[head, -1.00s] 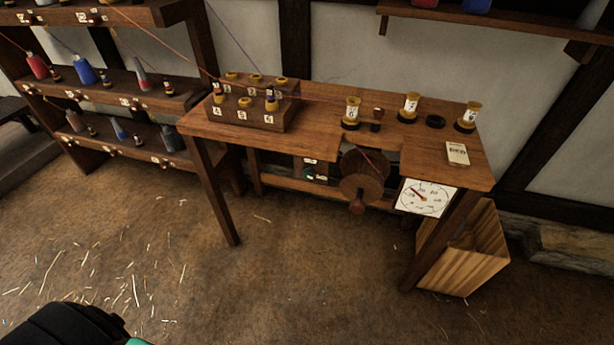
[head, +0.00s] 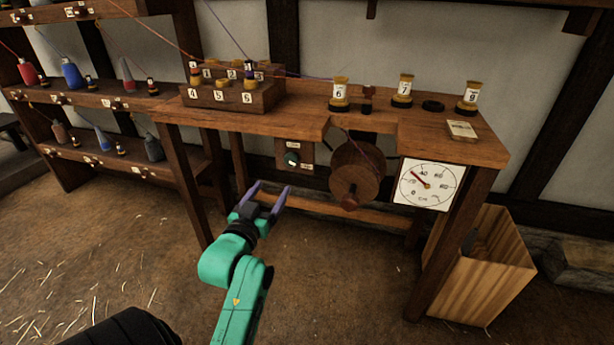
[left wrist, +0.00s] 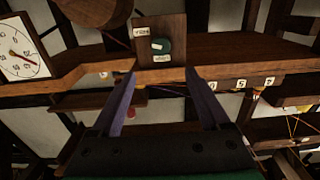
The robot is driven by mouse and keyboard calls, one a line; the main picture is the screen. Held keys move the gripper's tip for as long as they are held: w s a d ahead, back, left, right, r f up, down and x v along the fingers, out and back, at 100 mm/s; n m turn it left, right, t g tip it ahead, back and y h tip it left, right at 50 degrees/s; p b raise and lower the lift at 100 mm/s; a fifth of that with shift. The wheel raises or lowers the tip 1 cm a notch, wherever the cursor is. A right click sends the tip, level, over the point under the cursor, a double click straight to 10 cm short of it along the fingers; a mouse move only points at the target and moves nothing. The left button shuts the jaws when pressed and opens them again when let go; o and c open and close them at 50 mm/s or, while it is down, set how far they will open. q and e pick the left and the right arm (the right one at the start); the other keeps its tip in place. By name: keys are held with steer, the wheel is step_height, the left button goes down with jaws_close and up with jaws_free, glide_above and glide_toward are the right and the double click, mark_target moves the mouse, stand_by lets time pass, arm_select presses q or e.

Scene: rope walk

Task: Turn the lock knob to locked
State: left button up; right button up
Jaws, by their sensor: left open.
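The lock knob (head: 291,159) is a small dark green round knob on a wooden plate (head: 308,154) under the bench's front edge. Pale labels sit above and below it, too small to read. In the left wrist view the knob (left wrist: 160,45) has a light mark and lies ahead, between the lines of the fingers. My left gripper (head: 268,190) is open and empty, below and left of the knob in the head view, apart from it. Its purple fingers also show in the left wrist view (left wrist: 162,74). My right gripper is not in view.
A wooden crank wheel (head: 357,174) and a white dial (head: 428,184) hang right of the plate. The bench (head: 300,120) carries spools and a numbered block (head: 230,97). A wooden bin (head: 480,270) stands at right. The floor in front is clear apart from straw.

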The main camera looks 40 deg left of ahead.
mark_target(290, 161)
arm_select(q)
steer(key=b+x, duration=0.1)
steer(key=x, duration=1.3)
steer(key=shift+a, duration=0.2)
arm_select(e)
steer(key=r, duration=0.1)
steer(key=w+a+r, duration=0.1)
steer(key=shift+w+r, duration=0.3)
arm_select(q)
steer(key=shift+c, duration=0.2)
jaws_close()
